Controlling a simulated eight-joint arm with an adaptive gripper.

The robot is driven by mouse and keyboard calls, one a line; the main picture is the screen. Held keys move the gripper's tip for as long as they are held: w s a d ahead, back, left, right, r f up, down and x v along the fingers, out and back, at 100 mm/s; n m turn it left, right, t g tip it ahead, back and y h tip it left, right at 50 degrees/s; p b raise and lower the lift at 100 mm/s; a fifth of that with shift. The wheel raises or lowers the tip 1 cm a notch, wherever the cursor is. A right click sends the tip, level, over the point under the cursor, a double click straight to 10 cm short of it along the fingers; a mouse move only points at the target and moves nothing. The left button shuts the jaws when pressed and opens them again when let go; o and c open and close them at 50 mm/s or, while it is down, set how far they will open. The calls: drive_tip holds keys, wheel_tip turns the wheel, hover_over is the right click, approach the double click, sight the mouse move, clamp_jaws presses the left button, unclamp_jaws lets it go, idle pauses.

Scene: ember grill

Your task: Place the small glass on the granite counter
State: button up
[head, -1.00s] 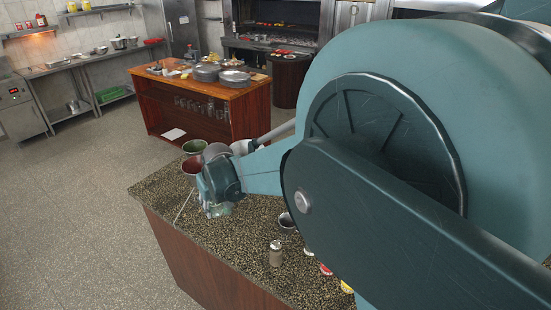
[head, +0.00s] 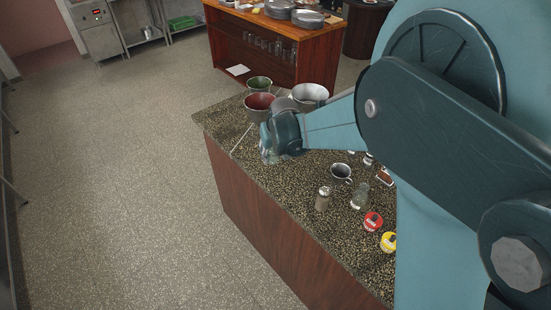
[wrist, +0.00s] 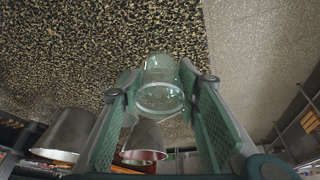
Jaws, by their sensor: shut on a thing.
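The small glass (wrist: 162,88) is clear and sits between the two green fingers of my gripper (wrist: 158,100) in the wrist view. My gripper is shut on it. In the head view my gripper (head: 268,154) is at the left end of the granite counter (head: 300,205), just in front of the bowls. The glass is mostly hidden there behind the gripper. In the wrist view the speckled counter top (wrist: 90,45) lies beyond the glass. I cannot tell whether the glass touches the counter.
A red bowl (head: 261,104), a green bowl (head: 258,83) and a metal pot (head: 310,93) stand close behind my gripper. A metal cup (head: 341,172), a shaker (head: 323,199), a clear glass (head: 360,196) and red (head: 373,221) and yellow (head: 388,242) lidded tubs stand to the right.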

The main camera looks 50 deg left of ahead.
sight(273, 162)
drive_tip(key=shift+f, duration=0.7)
drive_tip(key=shift+f, duration=0.1)
drive_tip(key=shift+f, duration=1.8)
drive_tip(key=shift+f, duration=0.15)
drive_tip(key=o, duration=1)
drive_tip(key=shift+r, duration=0.2)
drive_tip(key=shift+v, duration=6)
